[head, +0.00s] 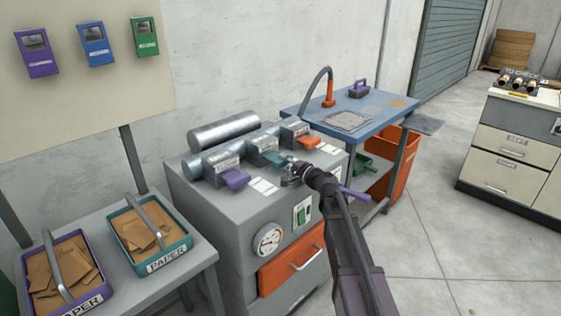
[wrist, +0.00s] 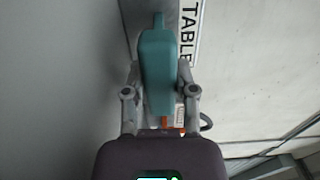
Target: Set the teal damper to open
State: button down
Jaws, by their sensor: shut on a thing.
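The teal damper (head: 273,158) is the middle of three coloured handles on top of the grey machine. In the head view my gripper (head: 287,172) is at its front end and covers part of it. In the wrist view the teal handle (wrist: 157,65) lies between the two fingers of my gripper (wrist: 157,75), which are shut on its sides. A label beside it reads "TABLE" in part. I cannot tell from these views which setting the damper is at.
A purple handle (head: 234,179) stands to the left of the teal one and an orange handle (head: 308,142) to the right, both close by. A gauge (head: 268,240) and an orange drawer (head: 292,262) are on the machine's front. A blue table (head: 385,97) stands behind right.

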aim_at(286, 163)
jog(key=v, duration=0.4)
jog(key=shift+s+d, duration=0.15)
jog(key=c, duration=0.7)
grip_release()
jog(key=v, duration=1.2)
